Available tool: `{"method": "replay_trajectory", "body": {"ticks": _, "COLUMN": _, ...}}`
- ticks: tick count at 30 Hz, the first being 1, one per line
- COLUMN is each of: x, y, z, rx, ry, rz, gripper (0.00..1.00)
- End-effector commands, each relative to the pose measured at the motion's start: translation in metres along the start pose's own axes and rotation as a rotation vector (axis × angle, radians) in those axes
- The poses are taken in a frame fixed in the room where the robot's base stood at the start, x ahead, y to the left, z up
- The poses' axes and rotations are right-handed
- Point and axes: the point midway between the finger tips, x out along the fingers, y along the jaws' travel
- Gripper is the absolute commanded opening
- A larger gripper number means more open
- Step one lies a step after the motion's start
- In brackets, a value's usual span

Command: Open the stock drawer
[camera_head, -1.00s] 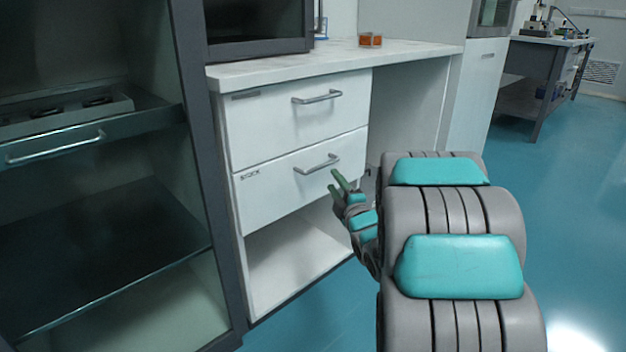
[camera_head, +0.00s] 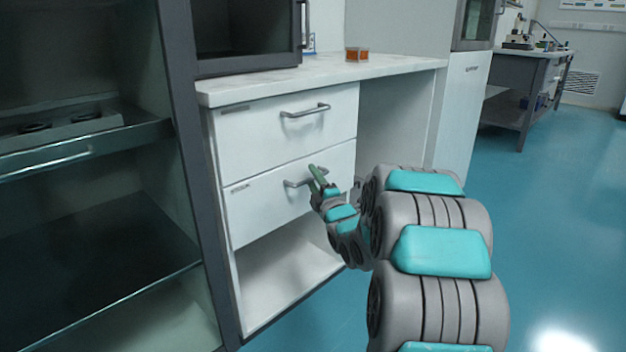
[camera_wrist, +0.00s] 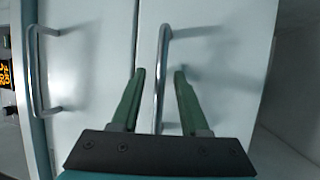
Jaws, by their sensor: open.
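The stock drawer (camera_head: 262,207) is the lower of two white drawers under the counter, and it is shut. Its label at the upper left is too small to read clearly now. Its metal bar handle (camera_head: 294,184) is partly hidden by my gripper (camera_head: 318,177) in the head view. In the wrist view, the handle (camera_wrist: 161,80) runs upright between the two green fingers of my gripper (camera_wrist: 159,75). The fingers are open, one on each side of the bar, with gaps showing on both sides. Nothing is gripped.
The upper drawer (camera_head: 270,130) has its own handle (camera_head: 305,111) and is shut. An open shelf (camera_head: 285,275) lies below. A dark-framed glass cabinet (camera_head: 198,190) stands close on the left. Blue floor (camera_head: 560,220) is clear on the right.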

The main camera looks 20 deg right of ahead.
Motion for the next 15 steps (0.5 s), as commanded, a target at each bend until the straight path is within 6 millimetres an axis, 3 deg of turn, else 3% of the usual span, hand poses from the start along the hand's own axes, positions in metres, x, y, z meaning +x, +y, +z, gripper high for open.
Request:
{"method": "replay_trajectory", "body": {"ticks": 6, "x": 0.0001, "y": -0.0001, "z": -0.0001, "rx": 0.0, "ry": 0.0, "rz": -0.001, "gripper": 0.43}}
{"method": "replay_trajectory", "body": {"ticks": 15, "x": 0.0, "y": -0.0001, "z": -0.0001, "rx": 0.001, "ry": 0.0, "rz": -0.001, "gripper": 0.1}}
